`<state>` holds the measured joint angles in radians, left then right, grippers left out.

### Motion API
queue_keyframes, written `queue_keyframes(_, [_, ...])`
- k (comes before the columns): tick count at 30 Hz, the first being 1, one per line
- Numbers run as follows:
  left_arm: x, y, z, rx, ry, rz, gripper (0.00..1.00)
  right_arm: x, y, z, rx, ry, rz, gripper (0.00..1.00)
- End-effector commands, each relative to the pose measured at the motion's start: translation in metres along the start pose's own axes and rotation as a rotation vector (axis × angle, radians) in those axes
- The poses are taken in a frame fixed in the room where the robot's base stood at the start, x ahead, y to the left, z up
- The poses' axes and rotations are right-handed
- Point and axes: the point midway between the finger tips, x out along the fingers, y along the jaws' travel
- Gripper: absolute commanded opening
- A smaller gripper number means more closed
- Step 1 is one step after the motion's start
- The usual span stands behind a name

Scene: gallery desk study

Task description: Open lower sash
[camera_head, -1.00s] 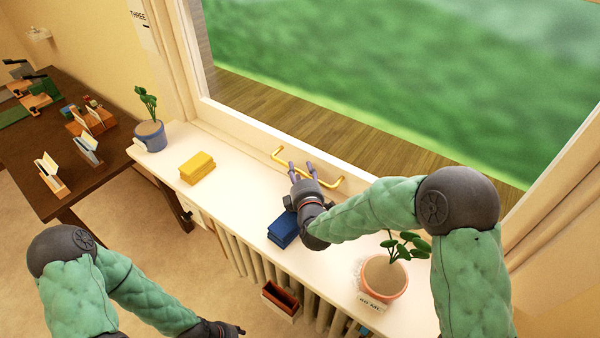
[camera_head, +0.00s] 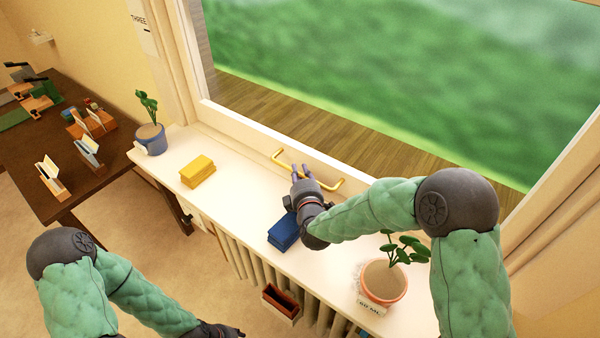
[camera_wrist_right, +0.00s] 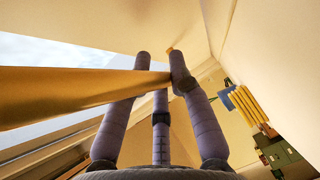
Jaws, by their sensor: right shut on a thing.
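The lower sash (camera_head: 238,120) is a cream window frame around a large pane, above the sill. A yellow bar handle (camera_head: 331,186) is mounted on its bottom rail. My right gripper (camera_head: 300,168) is shut on the handle near its middle. In the right wrist view the yellow handle (camera_wrist_right: 60,95) runs in from the left and passes between the fingers of my right gripper (camera_wrist_right: 160,75). I cannot see a gap between the sash and the sill. My left gripper (camera_head: 235,333) is low at the bottom edge, away from the window, and its fingers are mostly cut off.
On the white sill (camera_head: 235,185) stand a blue-potted plant (camera_head: 151,139), a yellow block (camera_head: 197,171), a blue block (camera_head: 284,231) beneath my right wrist, and a terracotta-potted plant (camera_head: 384,281). A ribbed radiator (camera_head: 243,258) is below. A dark table (camera_head: 40,185) stands left.

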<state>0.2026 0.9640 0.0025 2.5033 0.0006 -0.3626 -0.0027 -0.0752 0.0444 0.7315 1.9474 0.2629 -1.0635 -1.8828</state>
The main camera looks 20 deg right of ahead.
Motion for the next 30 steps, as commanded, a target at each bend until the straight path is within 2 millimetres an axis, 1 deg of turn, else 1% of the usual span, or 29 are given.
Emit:
queue_keyframes(1, [-0.008, 0.003, 0.0, 0.0, 0.0, 0.0, 0.4, -0.001, 0.013, -0.002, -0.001, 0.0, 0.007, 0.0])
queue_keyframes(5, [-0.025, 0.009, 0.001, 0.0, 0.0, 0.0, 0.4, -0.004, 0.036, -0.005, -0.002, 0.0, 0.008, 0.0])
queue_keyframes(15, [-0.084, 0.03, 0.003, 0.0, 0.001, 0.0, 0.4, -0.016, 0.116, -0.016, -0.001, -0.001, 0.012, 0.0])
queue_keyframes(21, [-0.116, 0.041, 0.004, 0.0, 0.0, 0.0, 0.4, -0.023, 0.16, -0.023, -0.002, 0.0, 0.011, 0.0])
queue_keyframes(27, [-0.142, 0.051, 0.005, 0.0, 0.0, 0.0, 0.4, -0.028, 0.196, -0.027, -0.001, -0.001, 0.011, 0.0])
queue_keyframes(30, [-0.152, 0.054, 0.006, 0.0, 0.0, 0.0, 0.4, -0.03, 0.209, -0.029, -0.001, -0.001, 0.011, 0.0])
